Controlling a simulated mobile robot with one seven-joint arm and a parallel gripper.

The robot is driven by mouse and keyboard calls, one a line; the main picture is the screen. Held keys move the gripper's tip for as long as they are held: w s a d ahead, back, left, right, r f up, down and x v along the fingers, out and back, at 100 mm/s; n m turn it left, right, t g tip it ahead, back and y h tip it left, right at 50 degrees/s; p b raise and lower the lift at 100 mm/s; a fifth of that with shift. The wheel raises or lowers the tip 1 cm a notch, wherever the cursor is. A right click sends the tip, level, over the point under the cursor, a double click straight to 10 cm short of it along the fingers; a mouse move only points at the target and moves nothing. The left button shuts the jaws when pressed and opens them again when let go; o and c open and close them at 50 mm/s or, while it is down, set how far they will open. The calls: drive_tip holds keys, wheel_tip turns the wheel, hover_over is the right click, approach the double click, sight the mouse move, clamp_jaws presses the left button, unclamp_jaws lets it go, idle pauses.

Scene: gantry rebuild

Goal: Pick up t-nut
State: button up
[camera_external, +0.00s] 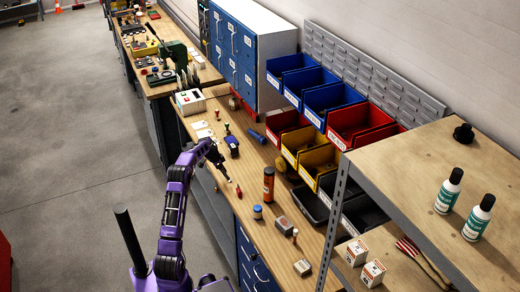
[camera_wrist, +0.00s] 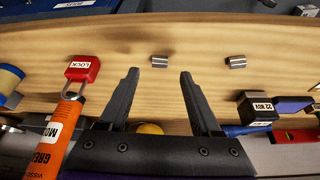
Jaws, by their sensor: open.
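Two small grey metal blocks that look like t-nuts lie apart on the wooden bench in the wrist view. The left t-nut (camera_wrist: 159,61) lies between the lines of my fingers, just beyond the fingertips. The right t-nut (camera_wrist: 236,61) lies to the right of my right finger. My gripper (camera_wrist: 159,74) is open, with nothing between its fingers. In the external view my gripper (camera_external: 226,178) hangs low over the bench near its front edge. The t-nuts are too small to make out surely there.
An orange grease tube (camera_wrist: 67,130) and a red lock tag (camera_wrist: 83,69) are left of my fingers. A dark labelled block (camera_wrist: 256,108) is at right. Colored bins (camera_external: 328,103) line the bench's back; a shelf (camera_external: 430,160) stands at right. The bench (camera_external: 222,207) has bare wood around my gripper.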

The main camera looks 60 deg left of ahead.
sight(229, 182)
drive_tip(key=x, duration=0.4)
clamp_jaws()
